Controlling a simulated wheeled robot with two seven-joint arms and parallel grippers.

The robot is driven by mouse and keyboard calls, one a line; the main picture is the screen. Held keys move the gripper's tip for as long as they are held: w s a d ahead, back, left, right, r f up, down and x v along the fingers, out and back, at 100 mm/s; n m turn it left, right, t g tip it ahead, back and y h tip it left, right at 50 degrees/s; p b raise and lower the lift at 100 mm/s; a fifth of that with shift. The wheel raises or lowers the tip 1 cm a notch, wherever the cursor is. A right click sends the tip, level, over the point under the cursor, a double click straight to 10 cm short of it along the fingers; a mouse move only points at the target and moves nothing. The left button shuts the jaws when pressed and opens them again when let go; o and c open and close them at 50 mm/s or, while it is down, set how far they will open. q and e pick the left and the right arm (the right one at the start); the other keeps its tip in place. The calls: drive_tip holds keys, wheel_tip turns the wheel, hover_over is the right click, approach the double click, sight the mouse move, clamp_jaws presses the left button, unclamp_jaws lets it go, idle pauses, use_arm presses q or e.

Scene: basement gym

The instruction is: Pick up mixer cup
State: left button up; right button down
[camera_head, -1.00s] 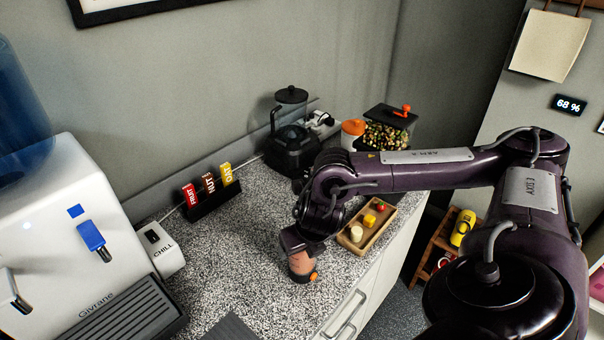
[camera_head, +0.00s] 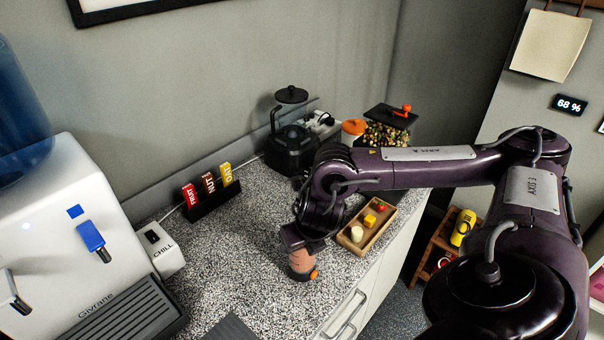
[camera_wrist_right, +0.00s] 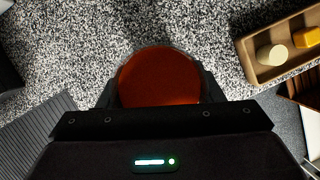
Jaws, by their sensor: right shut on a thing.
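The mixer cup (camera_head: 301,262) is a small reddish, see-through cup with a dark base and an orange knob low on its right side. It is upright near the front edge of the speckled counter. My right gripper (camera_head: 302,243) points down from above and is shut on it. In the right wrist view the cup (camera_wrist_right: 160,76) shows as a round orange-red top between the two dark fingers (camera_wrist_right: 160,95). I cannot tell whether its base still touches the counter. My left gripper is not in view.
A wooden tray (camera_head: 349,243) with small food pieces lies right of the cup. A blender (camera_head: 291,148), an orange-lidded jar (camera_head: 352,132) and a hopper (camera_head: 386,134) stand at the back. A label rack (camera_head: 213,201) and white dispenser (camera_head: 60,230) are left. Counter (camera_head: 235,260) between is clear.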

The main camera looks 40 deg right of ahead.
use_arm(q)
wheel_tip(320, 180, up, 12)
drive_tip(key=p, duration=1.1)
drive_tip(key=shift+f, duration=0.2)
use_arm(e)
wheel_tip(320, 180, up, 19)
drive_tip(key=shift+r, duration=0.1)
